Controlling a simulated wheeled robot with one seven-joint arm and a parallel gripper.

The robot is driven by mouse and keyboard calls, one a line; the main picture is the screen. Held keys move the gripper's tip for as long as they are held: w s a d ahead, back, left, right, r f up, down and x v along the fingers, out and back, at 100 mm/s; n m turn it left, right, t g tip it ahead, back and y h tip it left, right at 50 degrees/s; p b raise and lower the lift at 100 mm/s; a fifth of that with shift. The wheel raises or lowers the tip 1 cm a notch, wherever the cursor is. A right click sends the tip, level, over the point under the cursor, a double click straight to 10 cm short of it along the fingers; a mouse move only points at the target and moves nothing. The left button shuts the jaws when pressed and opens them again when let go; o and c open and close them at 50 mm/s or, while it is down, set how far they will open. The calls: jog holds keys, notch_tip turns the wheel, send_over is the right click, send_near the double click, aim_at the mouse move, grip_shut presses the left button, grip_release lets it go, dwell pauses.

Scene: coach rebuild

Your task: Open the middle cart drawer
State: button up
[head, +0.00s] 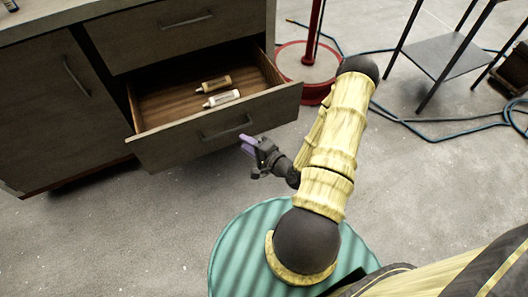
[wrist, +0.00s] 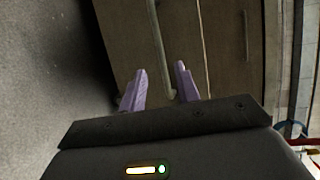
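The cart (head: 60,130) stands at the upper left in the head view. A drawer below its closed top drawer (head: 165,38) is pulled out, its front (head: 175,147) facing me. A bar handle (head: 226,131) is on that front. My gripper (head: 247,145), with purple fingers, is close to the right end of this handle. In the wrist view my gripper (wrist: 161,85) is open, and the handle (wrist: 160,45) runs between the directions of the two fingers. I cannot tell whether they touch it. Whatever lies beneath the open drawer is hidden.
Two small bottles, one tan (head: 214,84) and one white (head: 222,98), lie in the open drawer. A red round-based stand (head: 308,62) is just right of it. Blue hose (head: 430,121) and a metal table (head: 442,55) are farther right.

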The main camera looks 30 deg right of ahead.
jog(key=v, duration=0.7)
jog(key=shift+p, duration=0.45)
jog(key=shift+s, duration=0.1)
